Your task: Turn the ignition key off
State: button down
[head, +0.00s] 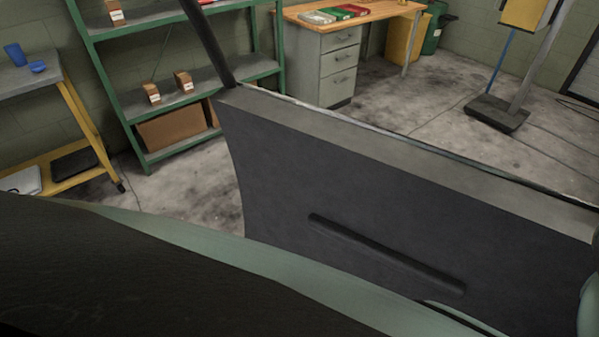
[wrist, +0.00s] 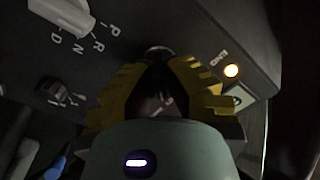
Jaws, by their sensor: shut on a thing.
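In the wrist view, my gripper (wrist: 159,70) has its yellow fingers closed together at a dark panel (wrist: 170,20). They are shut on the ignition key, which is mostly hidden between them. A small round metal part (wrist: 157,50) shows just beyond the fingertips. Faint white marks lie in the dark gap between the fingers. The key's exact angle cannot be told. The head view shows neither my gripper nor the key.
A pale shift lever (wrist: 65,14) with P, R, N, D marks is at upper left of the panel, with a dark knob (wrist: 58,93) below it. In the head view, a dark vehicle door (head: 380,190) stands before a green shelf (head: 190,95) and a workbench (head: 350,17).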

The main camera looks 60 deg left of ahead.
jog(key=shift+w+a+f+n, duration=0.1)
jog(key=shift+n, duration=0.3)
jog(key=n+b, duration=0.1)
jog(key=n, duration=0.2)
jog(key=shift+a+f+n, duration=0.1)
jog(key=shift+n, duration=0.2)
jog(key=n+b, duration=0.1)
jog(key=n, duration=0.2)
jog(key=shift+n+b, duration=0.8)
jog(key=c, duration=1.1)
grip_release()
jog(key=shift+r, duration=0.2)
jog(key=shift+o, duration=0.2)
